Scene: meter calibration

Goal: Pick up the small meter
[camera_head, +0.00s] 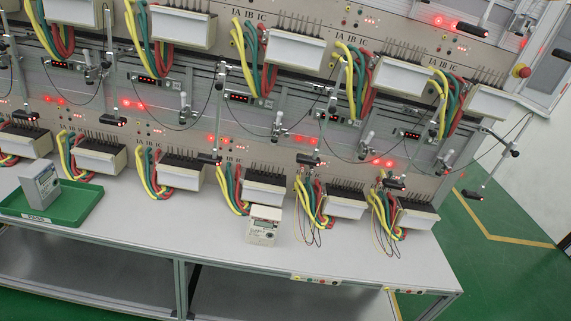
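A small white meter (264,226) with a grey display stands upright on the pale workbench top (150,232), near its front edge and right of the middle. A grey meter (41,184) stands in a green tray (68,207) at the bench's left end. The picture does not settle which of these the task calls the small meter. My gripper is not in the picture, so its opening and its place relative to the meters cannot be seen.
A test rack (200,120) with two rows of white terminal boxes, coloured cables and jutting clamp arms stands behind the bench. Cables hang close to the white meter. The bench front between tray and white meter is clear. Green floor (500,215) lies at right.

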